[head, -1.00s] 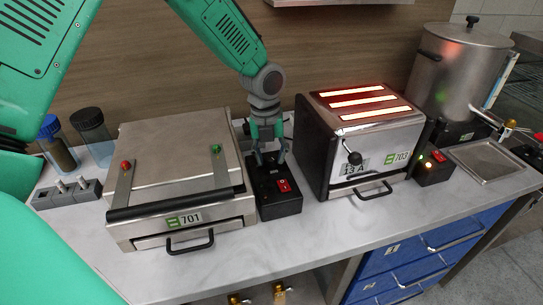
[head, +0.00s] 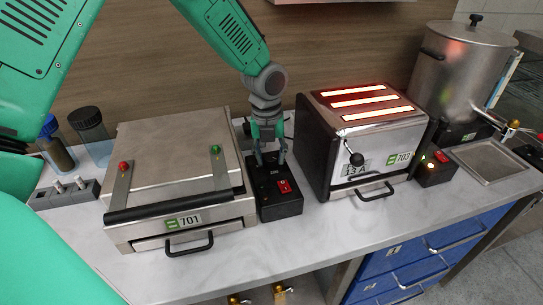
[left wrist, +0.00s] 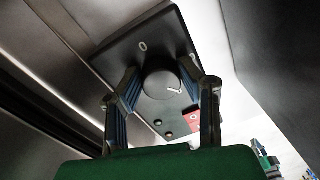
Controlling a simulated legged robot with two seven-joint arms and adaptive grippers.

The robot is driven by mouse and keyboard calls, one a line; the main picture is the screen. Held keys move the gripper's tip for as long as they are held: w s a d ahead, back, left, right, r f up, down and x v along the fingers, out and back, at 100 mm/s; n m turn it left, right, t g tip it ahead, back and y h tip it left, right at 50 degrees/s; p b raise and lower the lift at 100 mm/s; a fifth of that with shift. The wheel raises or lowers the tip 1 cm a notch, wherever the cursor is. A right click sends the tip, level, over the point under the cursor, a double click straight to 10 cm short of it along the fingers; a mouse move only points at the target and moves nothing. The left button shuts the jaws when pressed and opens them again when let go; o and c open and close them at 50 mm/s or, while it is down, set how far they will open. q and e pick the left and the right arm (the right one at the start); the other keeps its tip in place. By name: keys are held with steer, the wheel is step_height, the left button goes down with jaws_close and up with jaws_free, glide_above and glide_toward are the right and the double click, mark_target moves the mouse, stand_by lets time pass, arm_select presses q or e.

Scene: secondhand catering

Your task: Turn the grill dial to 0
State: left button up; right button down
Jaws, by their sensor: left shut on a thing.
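The black control box (head: 281,208) stands between the grill marked 701 (head: 175,165) and the toaster marked 703. In the left wrist view, the round black dial (left wrist: 160,84) sits on the box's top face (left wrist: 117,56). A white 0 is printed above and left of the dial. The dial's white mark points toward the lower right, away from the 0. My left gripper (head: 270,160) reaches down over the box. In the left wrist view, its two fingers (left wrist: 162,76) are shut on the dial, one on each side. My right gripper is not in view.
A red rocker switch (head: 284,186) is on the box near the fingers. The toaster (head: 365,140) glows red on top, close to the right. A steel urn (head: 462,75) stands at the back right. Two jars stand at the left. The counter front (head: 240,270) is clear.

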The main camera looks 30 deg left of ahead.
mark_target(267, 157)
arm_select(q)
steer(key=shift+s+f, duration=0.2)
steer(key=shift+s, duration=0.1)
stand_by(0.6)
steer(key=o, duration=1.1)
steer(key=shift+r, duration=0.15)
steer(key=shift+w+r, duration=0.15)
steer(key=shift+r, duration=0.05)
step_height(267, 157, up, 12)
steer(key=shift+s+a+f, duration=0.25)
